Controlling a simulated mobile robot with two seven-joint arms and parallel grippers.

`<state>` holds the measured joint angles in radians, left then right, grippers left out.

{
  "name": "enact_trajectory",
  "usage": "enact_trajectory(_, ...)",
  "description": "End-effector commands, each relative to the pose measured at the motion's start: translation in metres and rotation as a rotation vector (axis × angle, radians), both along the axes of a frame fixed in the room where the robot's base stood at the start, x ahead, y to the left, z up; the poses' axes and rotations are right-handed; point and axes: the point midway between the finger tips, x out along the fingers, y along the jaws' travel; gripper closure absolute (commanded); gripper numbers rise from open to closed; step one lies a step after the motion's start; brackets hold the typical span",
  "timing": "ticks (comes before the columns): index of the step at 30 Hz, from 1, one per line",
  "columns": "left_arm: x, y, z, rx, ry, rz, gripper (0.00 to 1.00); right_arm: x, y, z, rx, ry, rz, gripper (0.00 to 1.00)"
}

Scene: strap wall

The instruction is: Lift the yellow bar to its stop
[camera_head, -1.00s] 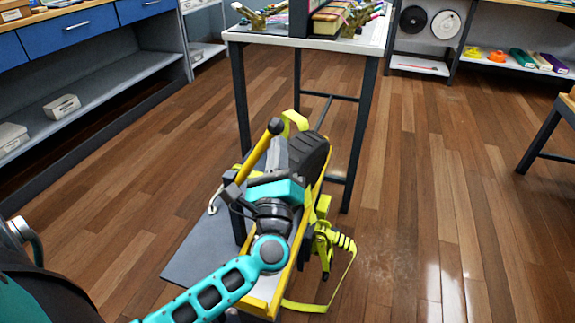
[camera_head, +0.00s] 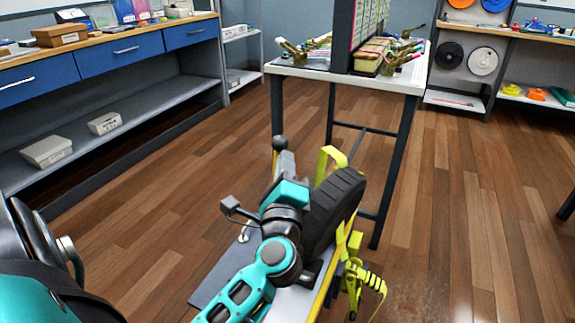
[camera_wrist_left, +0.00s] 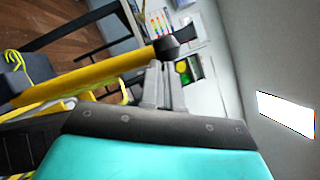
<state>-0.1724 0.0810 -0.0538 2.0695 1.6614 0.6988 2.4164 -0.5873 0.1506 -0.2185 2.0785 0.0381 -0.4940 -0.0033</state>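The yellow bar (camera_head: 275,161) has a dark round knob (camera_head: 279,143) on its end. In the head view it stands nearly upright, mostly hidden behind my left gripper (camera_head: 285,161). In the left wrist view the yellow bar (camera_wrist_left: 90,74) runs slanting across the picture to its black knob (camera_wrist_left: 178,40). The left gripper (camera_wrist_left: 164,72) shows there with its two grey fingers close together. Their tips are at the bar's edge near the knob; I cannot tell whether they touch it. My right gripper is not in view.
A black tyre (camera_head: 335,208) and yellow straps (camera_head: 355,280) are just right of my left arm. A white-topped table (camera_head: 410,80) stands behind. Blue-drawered cabinets (camera_head: 120,57) line the left. Wooden floor is open on the right.

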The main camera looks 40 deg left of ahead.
Motion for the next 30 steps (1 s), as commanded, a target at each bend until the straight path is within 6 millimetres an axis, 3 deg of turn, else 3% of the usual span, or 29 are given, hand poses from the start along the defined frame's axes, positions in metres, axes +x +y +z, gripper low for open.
enact_trajectory(12,-0.004,0.005,0.004,0.004,-0.012,0.021,1.0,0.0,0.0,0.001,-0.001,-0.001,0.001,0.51)
enact_trajectory(24,-0.048,-0.035,-0.015,0.001,-0.001,0.005,1.0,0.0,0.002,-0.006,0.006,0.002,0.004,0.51)
enact_trajectory(30,-0.059,-0.044,-0.017,0.001,-0.003,0.001,1.0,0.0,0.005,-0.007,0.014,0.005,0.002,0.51)
